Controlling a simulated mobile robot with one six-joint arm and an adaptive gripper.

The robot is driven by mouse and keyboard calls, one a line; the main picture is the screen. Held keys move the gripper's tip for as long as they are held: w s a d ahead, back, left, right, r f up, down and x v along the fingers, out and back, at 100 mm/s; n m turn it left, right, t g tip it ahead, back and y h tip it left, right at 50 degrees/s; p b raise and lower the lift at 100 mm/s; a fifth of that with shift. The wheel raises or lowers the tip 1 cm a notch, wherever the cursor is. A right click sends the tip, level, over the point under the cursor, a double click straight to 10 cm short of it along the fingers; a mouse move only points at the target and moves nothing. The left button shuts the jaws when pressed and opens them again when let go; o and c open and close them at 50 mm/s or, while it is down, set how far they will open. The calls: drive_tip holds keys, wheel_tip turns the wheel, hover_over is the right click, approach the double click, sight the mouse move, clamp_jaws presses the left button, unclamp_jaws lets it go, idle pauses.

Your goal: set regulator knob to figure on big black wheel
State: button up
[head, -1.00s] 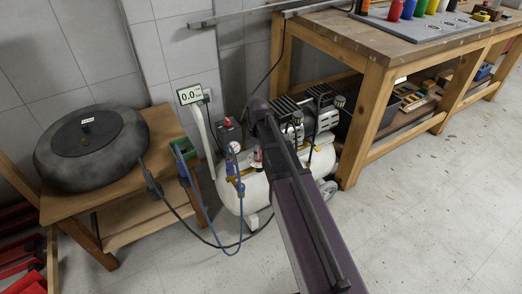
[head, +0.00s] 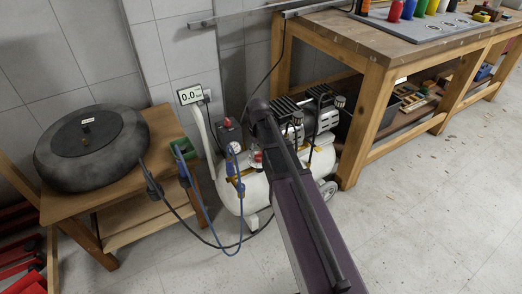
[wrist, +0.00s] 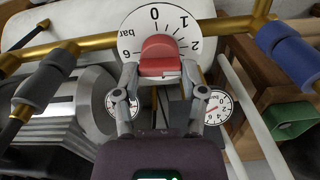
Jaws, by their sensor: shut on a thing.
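The red regulator knob (wrist: 160,57) is in the wrist view, in front of a white round dial (wrist: 133,30) marked "bar", with 0 at the top of the picture and 1, 2 and 6 also readable. My gripper (wrist: 160,70) is shut on the knob, one finger on each side. The knob's pointer mark is not clear. The big black wheel (head: 60,163) lies flat on a small wooden table at the left of the head view. A small white label (head: 87,121) stands on it, its figure too small to read. My arm hides the gripper in the head view.
A white compressor tank (head: 229,190) stands under my arm. Blue and black hoses (head: 205,215) hang between table and compressor. A wooden workbench (head: 375,70) stands at right. The floor at lower right is clear.

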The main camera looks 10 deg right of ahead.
drive_tip(key=shift+w+m, duration=0.25)
drive_tip(key=shift+m, duration=1.45)
drive_tip(key=o, duration=1.1)
drive_tip(key=shift+o, duration=0.2)
drive_tip(key=shift+s, duration=0.1)
drive_tip(key=shift+s, duration=0.25)
drive_tip(key=s+d, duration=0.2)
drive_tip(key=s, duration=1.5)
wheel_tip(320, 180, up, 33)
drive_tip(key=p, duration=3.3)
drive_tip(key=shift+w+a+n, duration=0.3)
drive_tip(key=shift+w+n, duration=0.1)
